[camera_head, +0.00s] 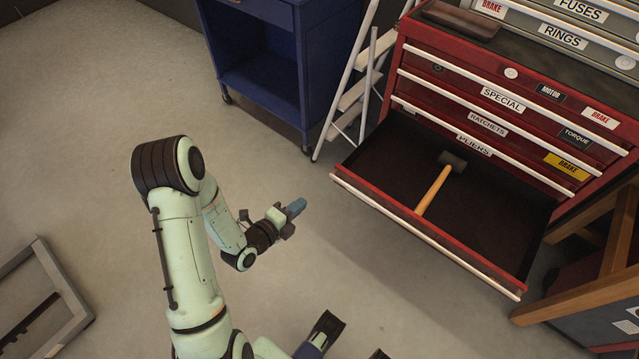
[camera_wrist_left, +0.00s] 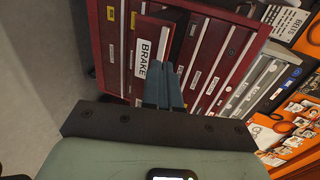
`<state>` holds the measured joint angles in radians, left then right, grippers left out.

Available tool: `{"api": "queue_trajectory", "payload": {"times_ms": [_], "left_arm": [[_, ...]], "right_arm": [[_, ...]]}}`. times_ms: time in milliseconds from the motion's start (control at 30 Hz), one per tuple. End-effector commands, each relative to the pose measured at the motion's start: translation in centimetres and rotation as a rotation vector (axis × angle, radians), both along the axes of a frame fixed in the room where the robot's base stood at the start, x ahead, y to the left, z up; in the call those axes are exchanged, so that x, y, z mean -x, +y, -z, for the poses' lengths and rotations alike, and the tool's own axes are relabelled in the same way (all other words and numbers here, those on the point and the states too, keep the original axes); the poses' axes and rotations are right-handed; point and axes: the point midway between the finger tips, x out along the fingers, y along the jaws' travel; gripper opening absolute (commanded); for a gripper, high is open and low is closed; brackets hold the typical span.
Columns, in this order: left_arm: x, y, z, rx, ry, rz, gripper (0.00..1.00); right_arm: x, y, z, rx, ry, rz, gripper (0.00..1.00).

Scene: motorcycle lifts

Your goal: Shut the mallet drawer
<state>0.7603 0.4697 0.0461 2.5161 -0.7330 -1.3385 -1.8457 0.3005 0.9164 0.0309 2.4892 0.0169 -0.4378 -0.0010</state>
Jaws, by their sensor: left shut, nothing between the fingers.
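The mallet drawer (camera_head: 486,226) is the pulled-out bottom drawer in view of the red tool chest, with a dark inside and a pale front rim. A mallet (camera_head: 434,189) with a wooden handle and dark head lies in it. My left gripper (camera_head: 297,206) is shut and empty, in front of the drawer's left part and apart from it. In the left wrist view its blue fingers (camera_wrist_left: 163,86) point at the chest and overlap a red front labelled BRAKE (camera_wrist_left: 144,60), which seems to be the drawer's. Dark pieces at the head view's bottom edge may be my right gripper.
The red chest (camera_head: 507,77) has several closed drawers above. A white stepladder (camera_head: 357,91) and a blue cart (camera_head: 262,62) stand left of it. A wooden-legged stand (camera_head: 590,262) is close at the drawer's right. The floor before the drawer is clear.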

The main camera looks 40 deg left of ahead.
Motion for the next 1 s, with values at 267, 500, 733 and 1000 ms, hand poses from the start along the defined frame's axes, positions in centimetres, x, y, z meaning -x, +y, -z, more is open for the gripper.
{"api": "queue_trajectory", "payload": {"times_ms": [267,500,733,1000], "left_arm": [[-5.5,-0.3,1.8,0.005,-0.001,0.002,0.0],[-9.9,-0.4,2.6,0.004,0.0,0.0,0.0],[-12.0,-0.5,2.6,0.004,0.002,0.0,0.0],[-12.3,-0.5,2.6,0.005,0.003,-0.001,0.0]], "right_arm": [[-0.1,0.0,0.2,0.001,-0.003,0.001,0.43],[-0.4,-0.1,0.4,0.004,-0.01,0.004,0.43],[-0.4,-0.2,0.4,0.005,-0.011,0.005,0.43],[-0.4,-0.2,0.4,0.005,-0.011,0.005,0.43]]}}
